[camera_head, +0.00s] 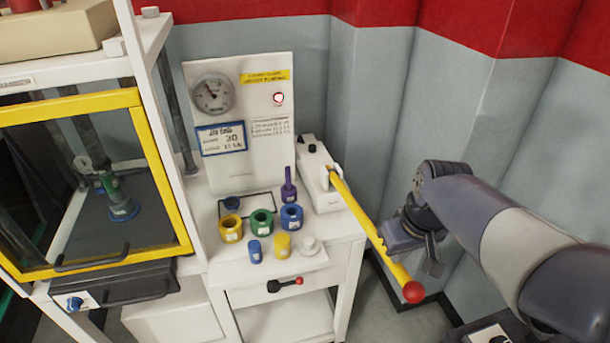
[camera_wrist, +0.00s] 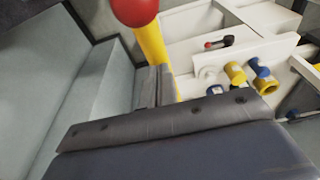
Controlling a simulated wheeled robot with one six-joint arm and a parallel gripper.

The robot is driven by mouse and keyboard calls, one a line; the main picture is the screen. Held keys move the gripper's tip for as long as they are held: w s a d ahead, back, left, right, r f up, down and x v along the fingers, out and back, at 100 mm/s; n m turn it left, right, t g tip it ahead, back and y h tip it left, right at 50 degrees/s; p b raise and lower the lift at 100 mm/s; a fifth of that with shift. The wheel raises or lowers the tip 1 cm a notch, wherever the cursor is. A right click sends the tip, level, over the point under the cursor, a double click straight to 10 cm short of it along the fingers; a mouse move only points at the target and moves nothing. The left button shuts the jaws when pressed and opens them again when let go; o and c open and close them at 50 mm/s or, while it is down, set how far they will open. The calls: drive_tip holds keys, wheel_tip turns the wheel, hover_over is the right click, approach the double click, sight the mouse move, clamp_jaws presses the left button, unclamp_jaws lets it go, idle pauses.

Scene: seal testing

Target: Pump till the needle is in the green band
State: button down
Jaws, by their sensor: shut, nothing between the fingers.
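A long yellow pump lever (camera_head: 362,222) with a red ball end (camera_head: 413,292) slopes down to the right from the white pump body (camera_head: 320,181). My gripper (camera_head: 388,246) is shut and empty, beside or against the lever's lower half; I cannot tell if it touches. In the wrist view the lever (camera_wrist: 153,48) and its red ball (camera_wrist: 135,10) show beyond my gripper (camera_wrist: 155,88). The round gauge (camera_head: 211,93) is on the white upright panel (camera_head: 225,172). Its dark needle seems to point up and left, too small to read, and no green band is discernible.
Blue, green, yellow and purple fittings, such as the green ring (camera_head: 262,222), stand on the white bench (camera_head: 340,228). A yellow-framed cabinet (camera_head: 165,165) is at left. Grey wall panels (camera_head: 450,95) are behind my arm.

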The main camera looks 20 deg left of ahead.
drive_tip(key=shift+f+b, duration=1)
drive_tip(key=shift+f, duration=0.4)
wheel_tip(320, 180, up, 5)
drive_tip(key=p, duration=0.4)
drive_tip(key=shift+w, duration=0.1)
drive_tip(key=s+d+r+p, duration=0.1)
drive_tip(key=s+d+r, duration=0.1)
drive_tip(key=r, duration=0.4)
drive_tip(key=shift+s+r+p, duration=0.35)
drive_tip(key=shift+s, duration=0.35)
